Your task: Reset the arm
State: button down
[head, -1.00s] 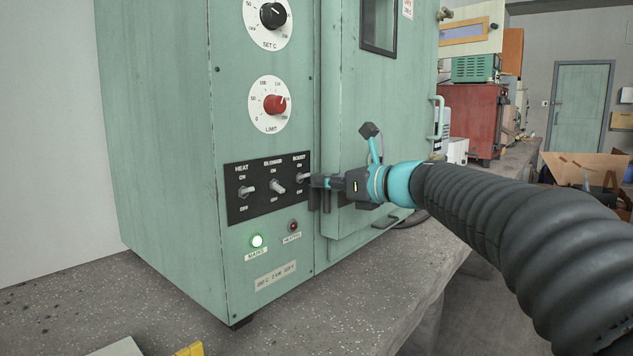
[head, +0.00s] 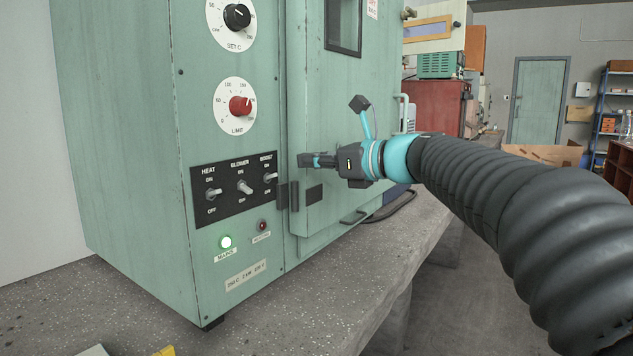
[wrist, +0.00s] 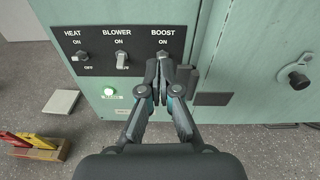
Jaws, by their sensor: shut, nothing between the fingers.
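My gripper (head: 305,160) is shut and empty. In the head view it is in front of the green oven's door (head: 385,110), to the right of the black switch panel (head: 233,188) and apart from the switches. The arm comes in from the right. In the wrist view the closed fingertips (wrist: 163,66) overlap the lower part of the BOOST switch. The HEAT switch (head: 213,194), BLOWER switch (head: 245,187) and BOOST switch (head: 270,178) sit in a row. The BOOST switch's own position is hard to tell.
The red LIMIT knob (head: 240,106) and black SET C knob (head: 237,16) are above the panel. The green MAINS lamp (head: 226,242) is lit. A rack with red and yellow items (wrist: 35,145) shows at lower left.

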jog(key=s+d+f+n+g+h, duration=0.25)
jog(key=f+n, duration=0.35)
jog(key=f, duration=0.3)
jog(key=s+d+f+n+g+h, duration=0.1)
jog(key=s+d+f+n+h, duration=0.25)
jog(key=f+n, duration=0.5)
jog(key=s+d+f+n+h, duration=0.2)
jog(key=s+d+f+n, duration=0.1)
jog(key=s, duration=0.5)
jog(key=s+d+f+n+h, duration=0.3)
jog(key=s+d+f, duration=0.2)
jog(key=s+f, duration=0.2)
jog(key=s+d+f+n+h, duration=0.3)
jog(key=s+d+f, duration=0.2)
jog(key=s, duration=0.5)
